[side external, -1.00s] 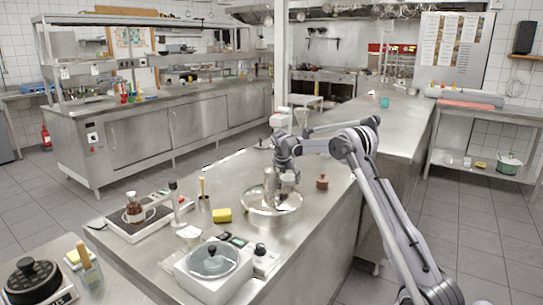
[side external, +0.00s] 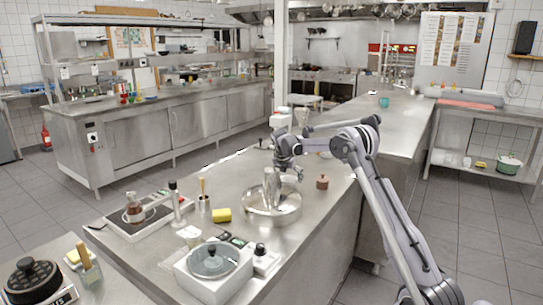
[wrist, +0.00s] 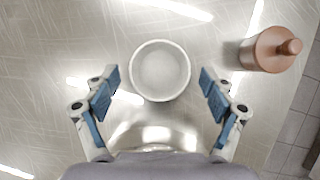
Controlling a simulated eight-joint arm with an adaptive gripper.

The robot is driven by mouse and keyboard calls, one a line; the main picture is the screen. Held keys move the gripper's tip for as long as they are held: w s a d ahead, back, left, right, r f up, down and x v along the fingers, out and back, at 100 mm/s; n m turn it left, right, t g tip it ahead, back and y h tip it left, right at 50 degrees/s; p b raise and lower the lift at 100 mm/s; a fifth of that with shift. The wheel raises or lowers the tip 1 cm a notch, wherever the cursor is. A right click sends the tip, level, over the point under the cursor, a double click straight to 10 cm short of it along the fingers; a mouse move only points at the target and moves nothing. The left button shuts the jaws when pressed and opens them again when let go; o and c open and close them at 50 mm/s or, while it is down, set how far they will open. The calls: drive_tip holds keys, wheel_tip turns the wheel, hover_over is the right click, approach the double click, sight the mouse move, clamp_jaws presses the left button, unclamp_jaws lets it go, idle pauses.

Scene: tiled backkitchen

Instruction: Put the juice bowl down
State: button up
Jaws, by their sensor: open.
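In the wrist view a pale round bowl (wrist: 160,96), seen from above, sits on the metal worktop (wrist: 45,55), between and just beyond my fingertips. My gripper (wrist: 157,88) is open, with one blue-padded finger on each side of the bowl. Gaps show between both pads and its rim, so nothing is held. I cannot pick out the pale bowl clearly there.
A copper-brown lidded jar (wrist: 268,50) stands right of the bowl; it also shows in the side view (side external: 322,183). The counter edge lies beyond it. The counter behind is mostly clear.

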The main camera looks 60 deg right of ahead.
drive_tip(key=v, duration=1.1)
drive_tip(key=shift+a+r, duration=0.15)
drive_tip(key=w+a+r+m+t+h, duration=0.2)
drive_tip(key=w+a+m+t, duration=0.15)
drive_tip(key=a, duration=0.35)
drive_tip(key=w+a+r+m+t+h, duration=0.25)
drive_tip(key=w+a+t, duration=0.2)
drive_tip(key=a, duration=0.25)
drive_tip(key=s+a+f+m+y, duration=0.2)
drive_tip(key=s+a+m, duration=0.3)
drive_tip(key=s+a, duration=0.3)
drive_tip(key=s+a+f+m+g+y, duration=0.1)
drive_tip(key=s+a+f+m+y, duration=0.2)
drive_tip(key=s+a, duration=0.6)
drive_tip(key=s+a+f+m+g+y, duration=0.1)
drive_tip(key=s+a+f+m+y, duration=0.2)
drive_tip(key=s, duration=1)
drive_tip(key=a+m+y, duration=0.2)
drive_tip(key=a+m, duration=0.2)
drive_tip(key=a, duration=0.1)
drive_tip(key=shift+a, duration=0.15)
